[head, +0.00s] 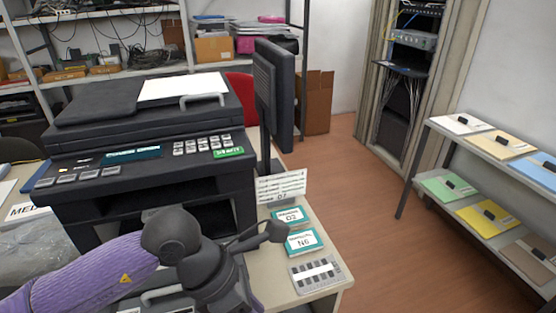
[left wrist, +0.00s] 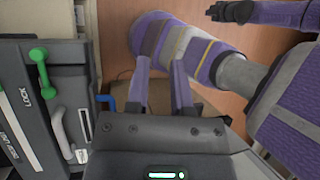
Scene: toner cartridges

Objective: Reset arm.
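My left arm, in a purple sleeve, comes in from the lower left of the head view and reaches in front of the black printer (head: 150,165). Its dark wrist hides part of the printer's lower front. In the left wrist view my left gripper (left wrist: 160,68) has its two fingers apart, with nothing seen between them. The printer's opened side (left wrist: 50,60) is left of it, with a green lever (left wrist: 40,70) marked LOCK, a pale handle (left wrist: 62,130) and a blue lever (left wrist: 106,100). A dark end piece of another purple arm shows at the top right; its fingers are unclear.
Labelled cards D3 (head: 290,217) and N6 (head: 302,242) lie on the table right of the printer, near a monitor (head: 275,95). The floor (head: 375,220) between is clear.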

